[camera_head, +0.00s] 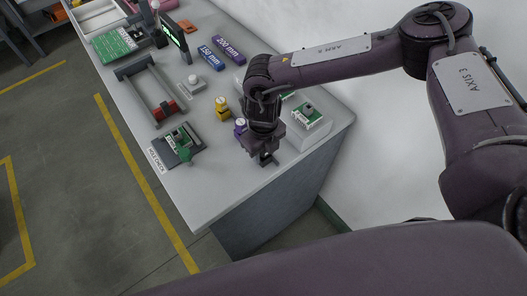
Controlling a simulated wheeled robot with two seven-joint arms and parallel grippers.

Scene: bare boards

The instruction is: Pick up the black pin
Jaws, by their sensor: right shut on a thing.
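My right gripper (266,157) comes down from the upper right over the near right part of the bench. It is shut on a small dark thing, which I take to be the black pin; the fingers hide most of it. I cannot tell whether the pin touches the bench top. A purple pin (240,127) stands just left of the gripper, partly behind it. A yellow pin (222,108) stands further back and left. My left gripper is not in view.
A white box with a green board (310,121) sits right of the gripper. A dark fixture with green parts (180,146) is at the left edge, a metal frame (152,90) behind it. Blue and purple blocks lie further back. The bench's near corner (215,195) is clear.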

